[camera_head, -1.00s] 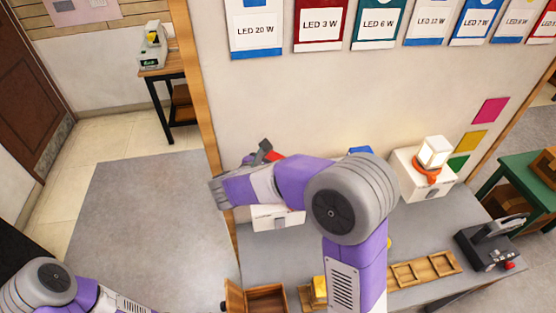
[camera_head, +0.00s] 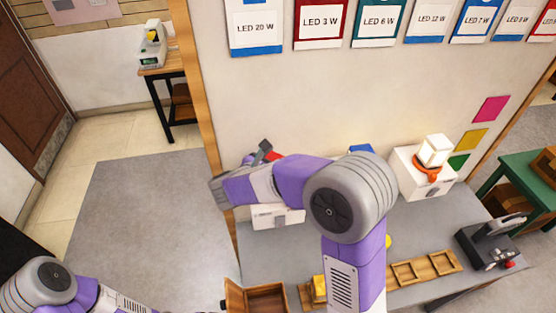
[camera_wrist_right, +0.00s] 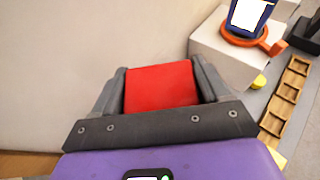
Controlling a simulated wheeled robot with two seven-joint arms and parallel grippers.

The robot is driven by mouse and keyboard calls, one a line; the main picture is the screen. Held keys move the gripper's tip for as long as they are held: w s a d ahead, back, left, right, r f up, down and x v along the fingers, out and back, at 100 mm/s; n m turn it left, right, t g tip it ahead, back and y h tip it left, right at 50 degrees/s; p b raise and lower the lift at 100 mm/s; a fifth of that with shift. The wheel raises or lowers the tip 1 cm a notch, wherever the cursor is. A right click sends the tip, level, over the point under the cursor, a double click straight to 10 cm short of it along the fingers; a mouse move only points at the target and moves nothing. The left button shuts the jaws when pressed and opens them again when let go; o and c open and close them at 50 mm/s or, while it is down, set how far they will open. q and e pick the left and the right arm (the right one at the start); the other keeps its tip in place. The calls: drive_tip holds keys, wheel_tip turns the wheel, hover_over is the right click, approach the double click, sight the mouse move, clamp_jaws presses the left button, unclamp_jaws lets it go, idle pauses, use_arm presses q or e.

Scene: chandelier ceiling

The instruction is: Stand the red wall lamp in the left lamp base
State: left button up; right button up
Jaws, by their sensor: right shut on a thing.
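My right gripper (camera_wrist_right: 162,90) is shut on the red wall lamp (camera_wrist_right: 160,85), which shows as a red block between its fingers. In the head view a little of the red lamp (camera_head: 273,156) shows beside a dark finger, above my purple forearm. A white lamp base (camera_head: 278,217) stands on the table below that forearm, at the left; its top is mostly hidden by my arm. The wrist view does not show this base clearly, and the gap between lamp and base cannot be judged.
A lit white lamp (camera_head: 435,150) stands in an orange ring on a white base at the right. The wrist view shows a blue-edged lamp (camera_wrist_right: 248,15) in an orange ring. A wooden tray (camera_head: 425,268), open wooden box (camera_head: 260,298) and dark device (camera_head: 490,245) occupy the table.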

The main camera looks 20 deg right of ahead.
drive_tip(key=shift+f+b, duration=0.45)
drive_tip(key=shift+f, duration=0.2)
drive_tip(key=o, duration=1.2)
drive_tip(key=shift+a, duration=0.1)
